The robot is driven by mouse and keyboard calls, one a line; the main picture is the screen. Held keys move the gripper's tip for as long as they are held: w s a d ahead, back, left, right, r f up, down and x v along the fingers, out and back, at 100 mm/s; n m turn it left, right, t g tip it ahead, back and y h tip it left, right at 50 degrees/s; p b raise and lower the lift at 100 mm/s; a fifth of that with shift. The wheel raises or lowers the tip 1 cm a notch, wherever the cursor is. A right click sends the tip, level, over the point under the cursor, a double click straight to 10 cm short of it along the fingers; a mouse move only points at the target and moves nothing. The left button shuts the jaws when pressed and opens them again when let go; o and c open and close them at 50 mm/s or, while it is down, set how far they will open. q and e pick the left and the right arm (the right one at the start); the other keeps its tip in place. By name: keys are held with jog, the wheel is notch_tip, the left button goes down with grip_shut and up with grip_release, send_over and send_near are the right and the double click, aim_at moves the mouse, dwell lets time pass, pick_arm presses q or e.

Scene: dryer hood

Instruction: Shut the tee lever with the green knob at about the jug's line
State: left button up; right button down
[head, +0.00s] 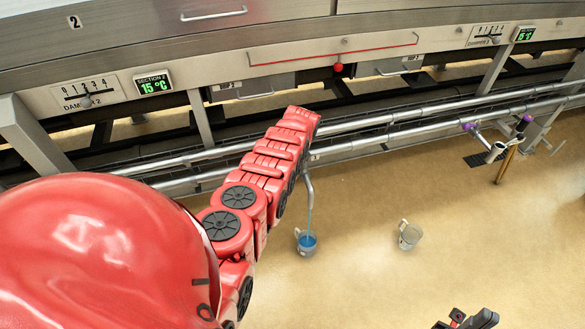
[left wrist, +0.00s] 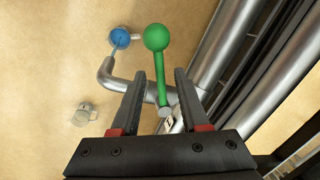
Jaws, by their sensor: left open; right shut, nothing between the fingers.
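The tee lever with the green knob (left wrist: 156,37) shows in the left wrist view. Its green stem runs from the knob down to a metal pivot (left wrist: 165,110) on the steel tee. My left gripper (left wrist: 162,72) is open, with one finger on either side of the stem in the picture; no contact shows. In the head view my red left arm hides the lever and left gripper. A bent spout (head: 308,185) pours a blue stream into a jug (head: 307,243), also in the left wrist view (left wrist: 121,38). My right gripper (head: 467,320) is shut and empty at the bottom edge.
A second, pale jug (head: 408,236) stands on the tan floor to the right, also in the left wrist view (left wrist: 83,115). Long steel pipes (head: 390,125) run below the dryer hood. Purple-knobbed fittings (head: 468,127) sit further right. The floor between the second jug and my right gripper is clear.

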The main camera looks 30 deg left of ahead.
pick_arm(q)
jog(key=d+r+p, duration=0.3)
jog(key=r+p, duration=0.2)
jog(key=r, duration=1.2)
jog(key=shift+s+d+p, duration=0.15)
jog(key=shift+s+p, duration=0.2)
jog(key=shift+s, duration=0.05)
